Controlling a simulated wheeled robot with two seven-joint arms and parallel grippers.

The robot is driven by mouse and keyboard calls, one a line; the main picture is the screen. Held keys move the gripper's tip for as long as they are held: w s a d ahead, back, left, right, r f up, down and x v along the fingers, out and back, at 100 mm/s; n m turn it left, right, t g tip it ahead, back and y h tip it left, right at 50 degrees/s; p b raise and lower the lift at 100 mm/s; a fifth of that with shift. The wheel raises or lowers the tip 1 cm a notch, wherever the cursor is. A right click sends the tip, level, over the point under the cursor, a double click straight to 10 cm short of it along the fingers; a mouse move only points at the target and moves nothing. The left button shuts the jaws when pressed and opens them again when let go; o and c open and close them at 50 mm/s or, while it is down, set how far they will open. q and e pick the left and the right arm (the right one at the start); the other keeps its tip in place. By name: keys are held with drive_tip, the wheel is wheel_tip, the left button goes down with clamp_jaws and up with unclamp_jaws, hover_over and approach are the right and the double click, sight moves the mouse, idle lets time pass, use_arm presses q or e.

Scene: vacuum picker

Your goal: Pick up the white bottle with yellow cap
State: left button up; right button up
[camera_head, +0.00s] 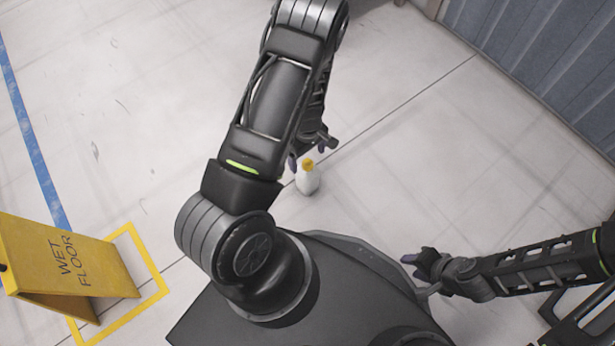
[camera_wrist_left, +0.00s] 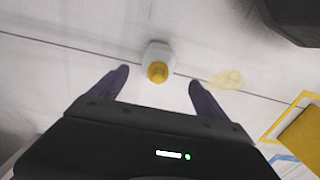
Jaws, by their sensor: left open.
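The white bottle (camera_head: 308,183) with a yellow cap (camera_head: 308,164) stands upright on the pale floor, near the middle of the head view. It also shows in the left wrist view as a white body (camera_wrist_left: 158,54) with the yellow cap (camera_wrist_left: 157,72) facing the camera. My left gripper (camera_head: 307,155) is close to the cap, partly hidden by its own arm. In the left wrist view my left gripper (camera_wrist_left: 159,78) is open, with its dark fingers on either side of the cap; contact cannot be made out. My right gripper (camera_head: 418,261) is well to the right, away from the bottle.
A yellow wet floor sign (camera_head: 70,255) stands at the lower left inside a yellow floor marking (camera_head: 150,270). A blue line (camera_head: 35,135) runs along the left. A corrugated grey wall (camera_head: 550,60) is at the upper right. The floor around the bottle is clear.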

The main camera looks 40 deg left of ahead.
sight(307, 166)
use_arm(q)
drive_tip(key=shift+w+a+r, duration=0.1)
drive_tip(key=shift+w+a, duration=0.15)
drive_tip(key=shift+f+b, duration=0.6)
drive_tip(key=shift+f, duration=0.7)
drive_tip(key=shift+s+f, duration=0.1)
wheel_tip(307, 166, down, 4)
drive_tip(key=b, duration=0.3)
drive_tip(key=shift+d+f, duration=0.15)
drive_tip(key=shift+f, duration=0.4)
